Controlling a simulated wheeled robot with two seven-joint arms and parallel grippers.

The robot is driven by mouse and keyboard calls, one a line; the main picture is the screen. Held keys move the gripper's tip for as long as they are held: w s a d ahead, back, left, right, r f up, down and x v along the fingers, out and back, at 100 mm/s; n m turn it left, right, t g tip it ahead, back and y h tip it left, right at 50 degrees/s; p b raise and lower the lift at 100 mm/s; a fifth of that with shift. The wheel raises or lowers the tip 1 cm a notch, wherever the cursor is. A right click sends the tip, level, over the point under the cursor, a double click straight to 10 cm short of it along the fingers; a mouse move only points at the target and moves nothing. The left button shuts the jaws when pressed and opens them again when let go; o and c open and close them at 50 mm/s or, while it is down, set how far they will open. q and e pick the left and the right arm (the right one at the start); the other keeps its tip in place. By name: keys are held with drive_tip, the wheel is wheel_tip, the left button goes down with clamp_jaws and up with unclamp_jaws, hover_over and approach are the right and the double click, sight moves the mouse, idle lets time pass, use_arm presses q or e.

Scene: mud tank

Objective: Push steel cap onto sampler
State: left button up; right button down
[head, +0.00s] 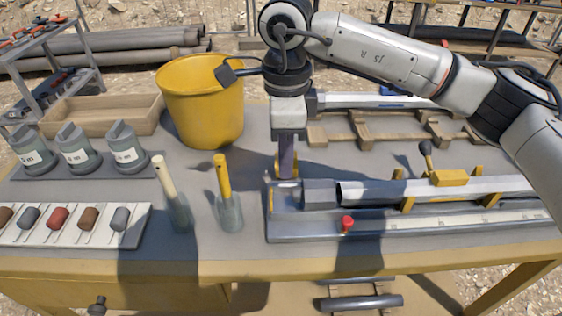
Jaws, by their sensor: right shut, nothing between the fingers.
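The sampler (440,189) is a long steel tube lying level in a grey cradle (400,226) on the right half of the bench. The steel cap (320,194) looks like a short, darker grey cylinder at the sampler's left end, in line with it. I cannot tell whether it is seated or only touching. My right gripper (287,172) points down with its fingers shut and empty, just left of and a little behind the cap's left end. I cannot tell whether the fingers touch anything. My left gripper is out of view.
A yellow bucket (201,105) stands left of my right arm. Two handled tools (229,207) (178,208) stand upright left of the cradle. A red knob (347,222) rises at the cradle's front. A yellow clamp (449,178) with a black-knobbed lever sits over the sampler.

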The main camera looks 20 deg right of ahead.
sight(313, 194)
wheel_tip(313, 194, down, 7)
drive_tip(key=shift+s+r, duration=0.1)
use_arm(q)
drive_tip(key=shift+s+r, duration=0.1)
use_arm(e)
drive_tip(key=shift+f, duration=0.45)
